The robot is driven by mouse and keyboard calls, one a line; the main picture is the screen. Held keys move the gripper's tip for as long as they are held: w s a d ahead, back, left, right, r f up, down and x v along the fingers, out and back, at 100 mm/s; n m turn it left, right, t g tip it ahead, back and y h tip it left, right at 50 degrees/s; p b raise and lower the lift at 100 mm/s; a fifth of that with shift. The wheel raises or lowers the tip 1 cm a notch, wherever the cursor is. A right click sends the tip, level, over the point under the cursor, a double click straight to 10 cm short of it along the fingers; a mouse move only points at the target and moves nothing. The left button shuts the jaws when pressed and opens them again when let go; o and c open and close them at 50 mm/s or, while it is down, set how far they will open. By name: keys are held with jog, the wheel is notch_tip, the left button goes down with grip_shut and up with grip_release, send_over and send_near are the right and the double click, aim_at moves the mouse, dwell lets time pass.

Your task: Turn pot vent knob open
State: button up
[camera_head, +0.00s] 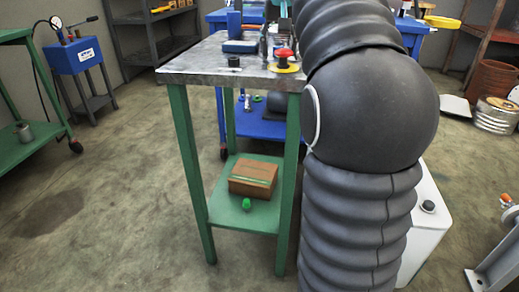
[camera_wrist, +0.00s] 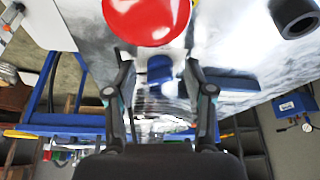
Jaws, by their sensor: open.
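No pot shows clearly, and I cannot tell which part is its vent knob. A red round knob (camera_head: 286,55) on a yellow base stands at the near right of the metal bench top (camera_head: 196,66). In the wrist view the red knob (camera_wrist: 147,18) is large at the top edge, just beyond my gripper (camera_wrist: 157,57). The two fingers are apart with nothing between them. My gripper is mostly hidden behind my dark arm in the head view. Much of the bench's right side is hidden too.
A black socket-like part (camera_head: 234,62) and a blue block (camera_head: 240,46) are on the bench. The black part (camera_wrist: 294,14) is also at the wrist view's top right. A brown box (camera_head: 253,178) lies on the lower shelf. A white box (camera_head: 430,225) stands on the right.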

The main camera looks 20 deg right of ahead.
jog(key=shift+r+n, duration=0.1)
jog(key=shift+n, duration=0.2)
jog(key=p+v, duration=0.5)
jog(key=v, duration=0.8)
jog(key=s+a+f+n+p, duration=0.1)
jog(key=s+a+f+p, duration=0.3)
jog(key=s+f, duration=0.5)
jog(key=s+a+f+n+t+y+p, duration=0.1)
jog(key=s+a+f+p, duration=0.3)
jog(key=s+a+f, duration=0.5)
jog(key=shift+s+a+f+n+y, duration=0.3)
jog(key=shift+s+f+n, duration=0.45)
jog(key=shift+s, duration=0.35)
jog(key=w+d+r+m+g+h, duration=0.1)
jog(key=w+d+r+m, duration=0.4)
jog(key=w+r, duration=0.55)
jog(key=w+d+r+m+g+h, duration=0.1)
jog(key=w+d+r+m+h, duration=0.15)
jog(key=w+d+r, duration=0.6)
jog(key=shift+m+y, duration=0.3)
jog(key=shift+y, duration=0.05)
jog(key=w+x, duration=0.1)
jog(key=x, duration=0.3)
jog(key=a+b+x, duration=0.1)
jog(key=x, duration=0.3)
jog(key=w+x, duration=0.1)
jog(key=x, duration=0.4)
jog(key=shift+w+a+r, duration=0.15)
jog(key=shift+w, duration=0.2)
